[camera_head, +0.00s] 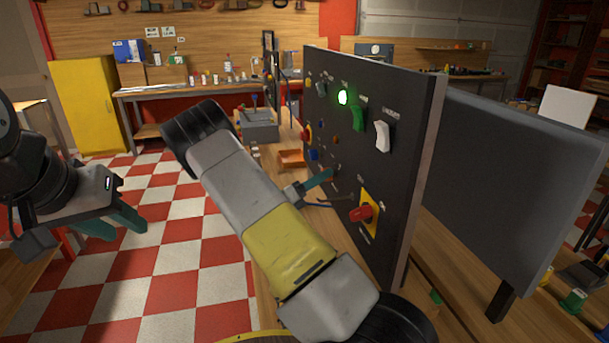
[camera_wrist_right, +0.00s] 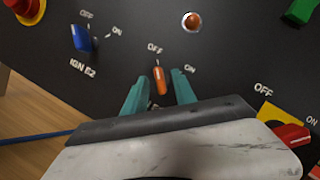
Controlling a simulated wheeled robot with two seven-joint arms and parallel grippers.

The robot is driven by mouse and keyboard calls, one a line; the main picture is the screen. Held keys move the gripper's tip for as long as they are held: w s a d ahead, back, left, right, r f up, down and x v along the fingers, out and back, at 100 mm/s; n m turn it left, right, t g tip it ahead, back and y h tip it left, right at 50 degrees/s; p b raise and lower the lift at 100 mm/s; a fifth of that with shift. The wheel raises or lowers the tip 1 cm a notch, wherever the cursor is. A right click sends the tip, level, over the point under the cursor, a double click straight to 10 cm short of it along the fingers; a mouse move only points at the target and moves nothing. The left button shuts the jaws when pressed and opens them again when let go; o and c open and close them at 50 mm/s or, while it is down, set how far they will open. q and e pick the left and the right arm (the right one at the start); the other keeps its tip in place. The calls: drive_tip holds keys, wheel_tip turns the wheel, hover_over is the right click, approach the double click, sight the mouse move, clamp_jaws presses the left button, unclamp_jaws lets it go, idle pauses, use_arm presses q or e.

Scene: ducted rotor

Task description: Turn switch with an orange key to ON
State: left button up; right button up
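The orange key (camera_wrist_right: 159,80) sits in a dark upright panel (camera_head: 395,165) and shows in the right wrist view. Its grip points up toward the OFF label, with the ON label to its upper right. My right gripper (camera_head: 318,182) is at the panel face. In the right wrist view its two teal fingers stand on either side of the key, with a visible gap on each side. In the head view I cannot make out the key behind the gripper. My left gripper (camera_head: 120,227) is away from the panel at the left, its fingers apart and empty.
A blue key switch (camera_wrist_right: 82,39) is left of the orange key, and an orange button (camera_wrist_right: 191,20) is above right. A red switch on a yellow plate (camera_head: 366,212) is lower right. Green (camera_head: 358,117) and white (camera_head: 382,136) rockers and a lit green lamp (camera_head: 342,97) are higher up.

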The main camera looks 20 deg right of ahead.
clamp_jaws()
drive_tip(key=shift+m, duration=0.3)
drive_tip(key=shift+w+m+g+y, duration=0.15)
drive_tip(key=shift+m+g, duration=1.7)
drive_tip(key=shift+m, duration=1.8)
drive_tip(key=shift+w+m+g+y, duration=0.15)
drive_tip(key=shift+m+g, duration=1.65)
drive_tip(key=shift+m, duration=1.9)
drive_tip(key=shift+w+m+g, duration=0.15)
drive_tip(key=shift+m+g, duration=1.7)
drive_tip(key=shift+m, duration=2.1)
